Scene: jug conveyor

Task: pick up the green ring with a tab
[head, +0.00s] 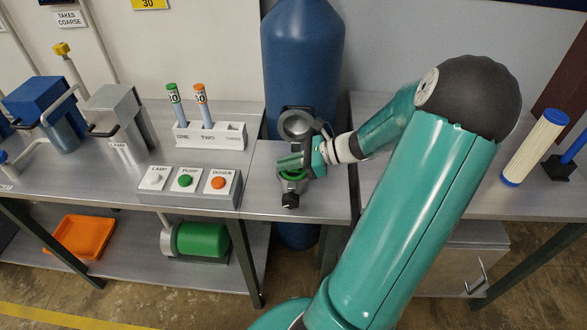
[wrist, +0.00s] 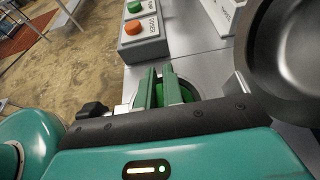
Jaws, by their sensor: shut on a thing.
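The green ring (head: 293,177) sits at a metal fitting with a black knob (head: 290,200) on the bench, below the large blue cylinder. My gripper (head: 288,163) is over it, with its fingers low and close together. In the wrist view my gripper (wrist: 163,82) has its two green fingers nearly parallel, shut on the ring. A bit of the green ring (wrist: 186,101) shows beside and under the fingers. Its tab is hidden between the fingers, and most of the ring is covered. I cannot tell whether the ring is clear of the fitting.
The big blue cylinder (head: 303,60) stands just behind. To the left are a button box (head: 190,198) and a white rack (head: 210,138) with two tubes. In the wrist view a dark round metal cup (wrist: 290,70) is close on the right.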

